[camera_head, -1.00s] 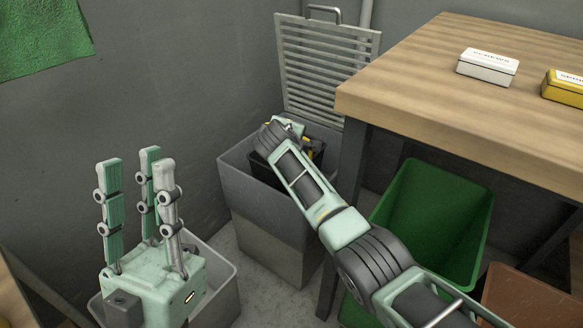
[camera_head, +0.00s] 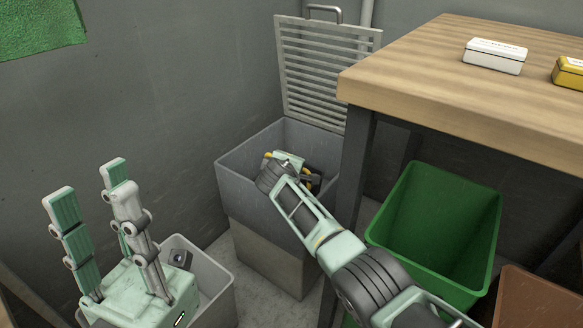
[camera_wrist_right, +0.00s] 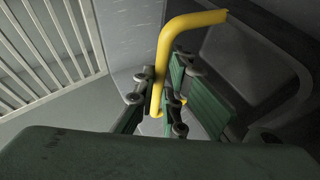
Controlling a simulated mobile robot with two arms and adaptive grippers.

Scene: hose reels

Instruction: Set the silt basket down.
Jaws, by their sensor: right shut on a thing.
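The silt basket is dark with a yellow handle. In the right wrist view the yellow handle (camera_wrist_right: 160,68) stands between the green-padded fingers of my right gripper (camera_wrist_right: 168,100), which is shut on it. The dark basket body (camera_wrist_right: 270,65) shows behind the fingers at the right. In the head view my right gripper (camera_head: 290,165) is down in the opening of a tall grey box (camera_head: 262,207). The arm hides most of the basket, and I cannot tell whether it touches the bottom. My left gripper (camera_head: 86,185) is open and empty at the lower left.
A slatted grate (camera_head: 325,70) leans on the wall behind the box. A wooden table (camera_head: 450,85) with two tins stands close at the right. A green bin (camera_head: 440,225), a brown box (camera_head: 535,300) and a light grey bin (camera_head: 215,300) stand around.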

